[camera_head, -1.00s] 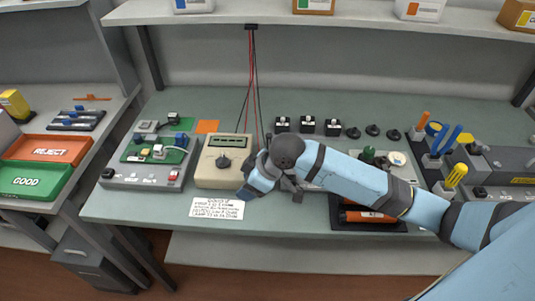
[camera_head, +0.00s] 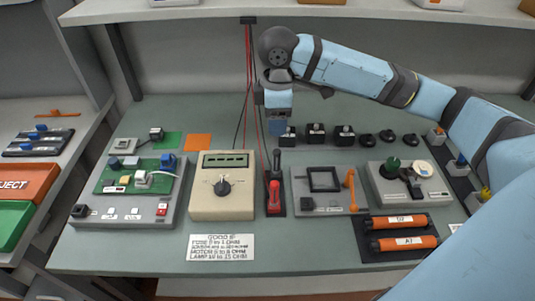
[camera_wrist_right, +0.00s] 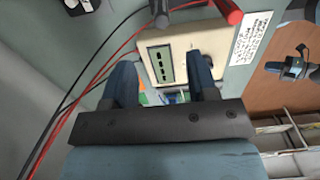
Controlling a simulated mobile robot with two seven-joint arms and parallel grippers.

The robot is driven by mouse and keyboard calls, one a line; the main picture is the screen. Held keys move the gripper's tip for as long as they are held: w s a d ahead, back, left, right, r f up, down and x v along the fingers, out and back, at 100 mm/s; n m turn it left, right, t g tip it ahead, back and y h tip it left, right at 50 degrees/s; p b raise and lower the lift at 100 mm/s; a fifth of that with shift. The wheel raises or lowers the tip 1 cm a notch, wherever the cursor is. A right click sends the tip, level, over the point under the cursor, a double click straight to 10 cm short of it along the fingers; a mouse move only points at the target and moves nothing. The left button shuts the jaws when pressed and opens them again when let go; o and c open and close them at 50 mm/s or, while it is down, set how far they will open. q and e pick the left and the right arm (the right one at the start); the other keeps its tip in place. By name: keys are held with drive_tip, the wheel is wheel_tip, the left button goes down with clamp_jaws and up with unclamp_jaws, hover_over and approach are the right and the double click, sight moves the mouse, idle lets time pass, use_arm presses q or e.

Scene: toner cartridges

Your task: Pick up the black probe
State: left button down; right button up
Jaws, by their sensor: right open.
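The black probe (camera_head: 277,161) stands in a dark holder right of the beige meter (camera_head: 221,188), just behind the red probe (camera_head: 274,194). In the right wrist view the black probe (camera_wrist_right: 159,13) shows at the top edge, cut off, left of the red probe (camera_wrist_right: 229,12). My right gripper (camera_head: 278,127) is open and empty, above the bench behind the probes, and the two are apart. Its two blue fingers (camera_wrist_right: 163,80) frame part of the meter (camera_wrist_right: 178,55) in the wrist view.
Black and red leads (camera_head: 248,85) hang from the shelf behind the gripper. Small black blocks (camera_head: 316,134) stand at the back. A circuit board unit (camera_head: 130,188) is left of the meter, a grey fixture (camera_head: 326,190) right of the probes. A paper note (camera_head: 222,247) lies in front.

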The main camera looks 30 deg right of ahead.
sight(277, 159)
drive_tip(key=f, duration=0.5)
drive_tip(key=f+b, duration=0.1)
drive_tip(key=f, duration=0.1)
drive_tip(key=shift+s+f, duration=0.2)
drive_tip(key=shift+s, duration=0.1)
drive_tip(key=shift+f, duration=0.4)
wheel_tip(277, 159, down, 4)
drive_tip(key=shift+f+b, duration=0.15)
drive_tip(key=shift+b, duration=0.4)
drive_tip(key=shift+f, duration=0.35)
clamp_jaws()
use_arm(q)
drive_tip(key=shift+s+d+f, duration=0.2)
drive_tip(key=shift+s+f, duration=0.3)
drive_tip(key=shift+f, duration=0.25)
